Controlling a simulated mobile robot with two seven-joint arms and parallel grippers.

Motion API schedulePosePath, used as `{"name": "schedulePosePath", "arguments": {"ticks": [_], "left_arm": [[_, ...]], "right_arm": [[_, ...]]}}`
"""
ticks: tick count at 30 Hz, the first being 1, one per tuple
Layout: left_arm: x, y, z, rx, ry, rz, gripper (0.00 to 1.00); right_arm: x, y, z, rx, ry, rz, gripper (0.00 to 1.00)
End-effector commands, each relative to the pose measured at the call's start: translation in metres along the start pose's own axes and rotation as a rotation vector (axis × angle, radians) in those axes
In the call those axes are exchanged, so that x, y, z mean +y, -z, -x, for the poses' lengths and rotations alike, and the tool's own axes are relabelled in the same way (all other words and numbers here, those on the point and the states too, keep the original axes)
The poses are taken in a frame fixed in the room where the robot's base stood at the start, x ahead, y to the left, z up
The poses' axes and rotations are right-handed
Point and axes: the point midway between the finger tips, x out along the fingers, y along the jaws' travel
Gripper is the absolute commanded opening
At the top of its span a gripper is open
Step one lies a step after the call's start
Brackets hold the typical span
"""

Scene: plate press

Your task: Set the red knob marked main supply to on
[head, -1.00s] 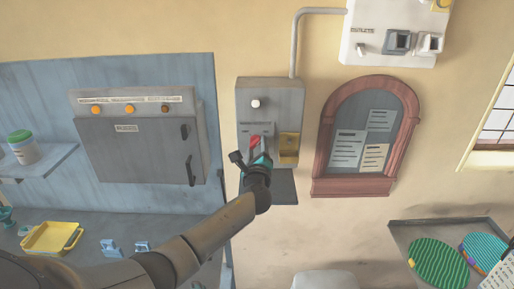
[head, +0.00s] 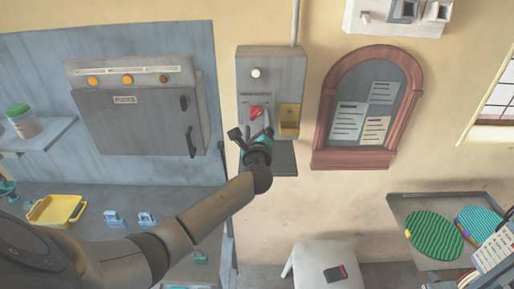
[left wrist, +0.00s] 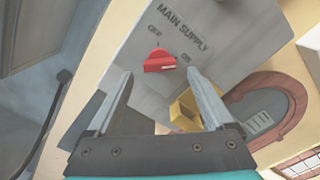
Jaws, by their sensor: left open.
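The red knob (head: 256,112) is on the front of a grey wall box (head: 270,70). In the left wrist view, the knob (left wrist: 158,60) sits below the words MAIN SUPPLY, with OFF at its upper left and ON at its right. Its pale mark is at its right end, on the ON side; I cannot tell its exact setting. My left gripper (head: 251,134) is open and empty, just below the knob in the head view. In the left wrist view, its fingers (left wrist: 159,75) are spread either side of the knob, apparently short of it. My right gripper is out of view.
A yellow part (head: 290,118) is at the knob's right on the box, near my right-hand finger in the wrist view. A dark ledge (head: 284,158) is under the box. A fuse cabinet (head: 140,118) with handles stands left, and an arched notice board (head: 328,140) right.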

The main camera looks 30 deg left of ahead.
Motion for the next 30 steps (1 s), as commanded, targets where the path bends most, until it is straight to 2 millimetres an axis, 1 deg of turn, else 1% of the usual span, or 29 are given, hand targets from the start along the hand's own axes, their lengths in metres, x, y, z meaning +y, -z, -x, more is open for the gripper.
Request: {"name": "schedulePosePath", "arguments": {"ticks": [1,18,21,24,30], "left_arm": [[0.001,0.001,0.009,0.003,0.001,0.0,0.86],[0.001,0.001,0.098,0.002,0.0,0.0,0.86],[0.001,0.001,0.11,0.002,-0.001,0.0,0.86],[0.001,0.001,0.118,0.002,0.0,-0.001,0.86],[0.0,0.0,0.124,-0.001,0.0,-0.002,0.86]], "right_arm": [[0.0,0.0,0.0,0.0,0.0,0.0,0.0],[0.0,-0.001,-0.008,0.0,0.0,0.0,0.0],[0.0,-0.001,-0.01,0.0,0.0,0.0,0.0],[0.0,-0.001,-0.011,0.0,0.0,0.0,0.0],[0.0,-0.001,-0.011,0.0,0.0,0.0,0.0]]}}
